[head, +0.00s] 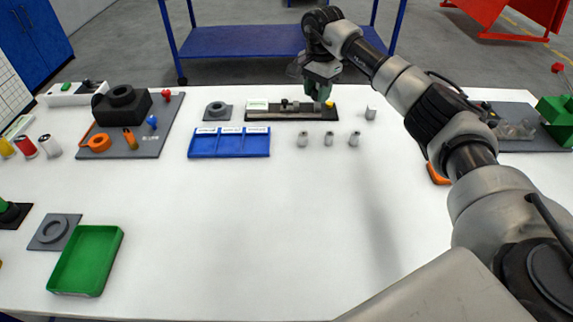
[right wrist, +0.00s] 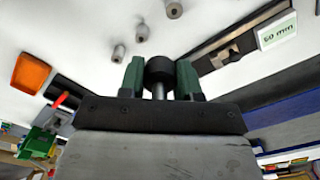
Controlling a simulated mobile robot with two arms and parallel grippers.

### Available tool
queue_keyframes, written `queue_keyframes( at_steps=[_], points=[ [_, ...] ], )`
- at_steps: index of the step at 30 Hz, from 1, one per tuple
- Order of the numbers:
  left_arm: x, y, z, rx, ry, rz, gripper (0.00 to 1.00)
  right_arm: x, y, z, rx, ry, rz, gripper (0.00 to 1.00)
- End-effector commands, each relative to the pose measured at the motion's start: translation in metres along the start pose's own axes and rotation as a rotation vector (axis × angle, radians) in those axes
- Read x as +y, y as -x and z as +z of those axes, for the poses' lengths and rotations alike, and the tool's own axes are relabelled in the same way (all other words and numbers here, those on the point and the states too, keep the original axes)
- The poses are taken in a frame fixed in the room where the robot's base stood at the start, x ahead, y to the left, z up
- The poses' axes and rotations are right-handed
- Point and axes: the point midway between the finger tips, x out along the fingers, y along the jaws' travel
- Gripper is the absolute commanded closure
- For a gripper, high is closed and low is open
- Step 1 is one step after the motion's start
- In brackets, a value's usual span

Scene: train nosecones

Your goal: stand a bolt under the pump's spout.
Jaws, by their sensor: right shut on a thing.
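My right gripper (head: 318,88) is above the far part of the white table, over the right end of a black gauge fixture. In the right wrist view its green fingers (right wrist: 160,82) are shut on a bolt (right wrist: 159,70) with a dark round head and a grey shank. In the head view the held bolt is too hidden to make out. At the right edge stands a green machine (head: 556,122) with a red-knobbed lever, possibly the pump; I cannot make out a spout. My left gripper is not in view.
The black gauge fixture (head: 262,114) lies at the back, its "60 mm" label (right wrist: 277,30) showing in the wrist view. Several small grey parts, including one upright cylinder (head: 328,139), stand before it. A blue tray (head: 230,152) and green tray (head: 112,235) lie left. The table's middle is clear.

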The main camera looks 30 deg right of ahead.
Motion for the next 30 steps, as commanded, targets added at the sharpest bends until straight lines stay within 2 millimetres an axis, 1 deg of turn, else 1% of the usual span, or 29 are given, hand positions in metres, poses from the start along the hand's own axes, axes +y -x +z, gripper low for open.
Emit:
queue_keyframes(
  at_steps=[1, 5, 9, 11, 14, 17, 24, 27, 30],
  points=[
    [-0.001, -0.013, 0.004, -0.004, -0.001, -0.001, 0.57, 0.000, -0.013, 0.000, 0.000, 0.000, 0.000, 0.91],
    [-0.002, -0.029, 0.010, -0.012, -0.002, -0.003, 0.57, 0.000, -0.029, 0.000, 0.000, 0.000, 0.000, 0.91],
    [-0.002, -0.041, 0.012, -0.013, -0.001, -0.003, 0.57, 0.000, -0.041, 0.000, 0.000, 0.000, -0.001, 0.91],
    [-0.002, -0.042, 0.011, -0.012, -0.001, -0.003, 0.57, 0.000, -0.043, 0.001, 0.000, 0.001, 0.000, 0.91],
    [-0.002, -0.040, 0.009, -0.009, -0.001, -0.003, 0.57, 0.003, -0.048, 0.009, 0.000, 0.003, 0.001, 0.91],
    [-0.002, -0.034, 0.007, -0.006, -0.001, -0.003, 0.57, 0.010, -0.057, 0.025, -0.001, 0.006, 0.004, 0.91],
    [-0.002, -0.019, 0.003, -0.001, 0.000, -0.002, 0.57, 0.029, -0.088, 0.077, -0.002, 0.006, 0.003, 0.91],
    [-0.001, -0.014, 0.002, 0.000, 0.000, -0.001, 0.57, 0.035, -0.100, 0.094, -0.002, 0.005, 0.002, 0.91],
    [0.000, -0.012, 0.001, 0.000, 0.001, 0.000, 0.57, 0.039, -0.107, 0.105, -0.001, 0.003, 0.000, 0.91]
  ],
)
